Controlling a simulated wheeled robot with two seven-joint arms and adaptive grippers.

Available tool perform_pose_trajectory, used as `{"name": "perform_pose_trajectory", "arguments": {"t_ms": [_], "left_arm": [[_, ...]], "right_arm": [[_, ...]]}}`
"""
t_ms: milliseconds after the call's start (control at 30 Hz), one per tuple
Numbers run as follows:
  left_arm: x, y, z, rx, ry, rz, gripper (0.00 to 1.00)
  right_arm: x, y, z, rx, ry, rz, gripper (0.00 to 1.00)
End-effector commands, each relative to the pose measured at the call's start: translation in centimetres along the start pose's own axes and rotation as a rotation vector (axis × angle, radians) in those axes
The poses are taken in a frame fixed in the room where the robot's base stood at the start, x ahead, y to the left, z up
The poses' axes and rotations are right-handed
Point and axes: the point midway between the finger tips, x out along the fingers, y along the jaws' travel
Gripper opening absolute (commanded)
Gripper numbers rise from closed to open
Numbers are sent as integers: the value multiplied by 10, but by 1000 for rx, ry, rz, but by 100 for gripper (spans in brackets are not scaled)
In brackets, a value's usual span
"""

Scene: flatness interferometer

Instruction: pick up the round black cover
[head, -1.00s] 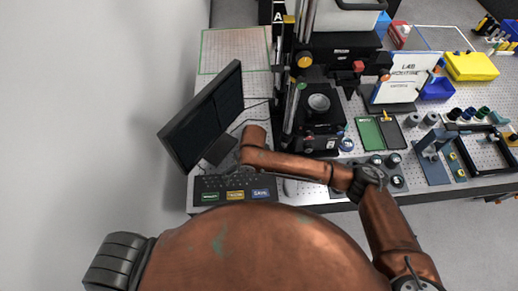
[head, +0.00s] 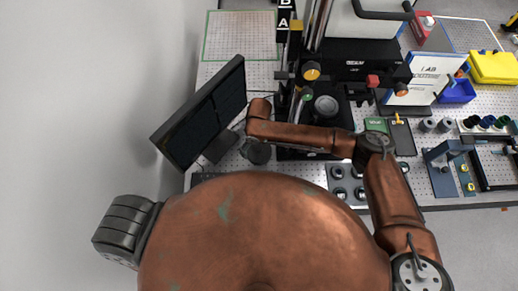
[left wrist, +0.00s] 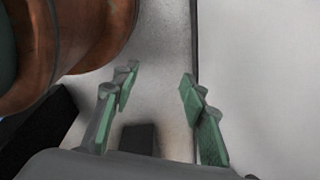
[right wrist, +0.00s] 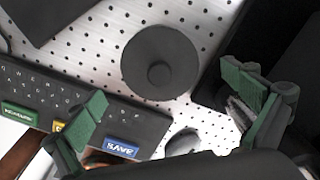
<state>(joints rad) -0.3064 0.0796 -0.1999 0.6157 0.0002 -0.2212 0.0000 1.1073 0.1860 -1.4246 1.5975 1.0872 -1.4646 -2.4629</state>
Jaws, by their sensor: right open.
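The round black cover (right wrist: 160,50) lies on the perforated table in the right wrist view, a flat dark disc with a small knob in its middle. In the head view the cover (head: 258,153) shows as a dark round shape just below the end of my right arm. My right gripper (right wrist: 164,86) is open and empty, its green-padded fingers on either side of the cover in the picture, not touching it. In the head view my right fingers are hidden. My left gripper (left wrist: 160,75) is open and empty, well away from the cover.
The keyboard (right wrist: 58,88) lies to the lower left of the cover, and a mouse (right wrist: 183,142) below it. The monitor (head: 200,115) stands to the left. The dark instrument (head: 350,62) stands close on the right. A holder with round pieces (head: 345,180) sits at the front edge.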

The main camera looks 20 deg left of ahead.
Motion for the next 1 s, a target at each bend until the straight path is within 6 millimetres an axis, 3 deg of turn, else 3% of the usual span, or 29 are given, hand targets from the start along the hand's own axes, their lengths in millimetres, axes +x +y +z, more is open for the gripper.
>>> {"name": "perform_pose_trajectory", "arguments": {"t_ms": [100,200,467,600,1000], "left_arm": [[-11,0,11,-2,-15,1,40],[-15,0,10,-2,-14,0,40],[-16,-2,-21,5,25,-2,40],[-16,-3,-25,5,30,-2,40],[-16,-1,-6,2,6,-1,40]], "right_arm": [[15,2,0,2,3,1,100],[30,2,1,2,2,0,100],[46,2,2,-2,0,0,100],[46,2,2,-2,0,0,99],[46,2,2,-2,0,-1,72]]}}
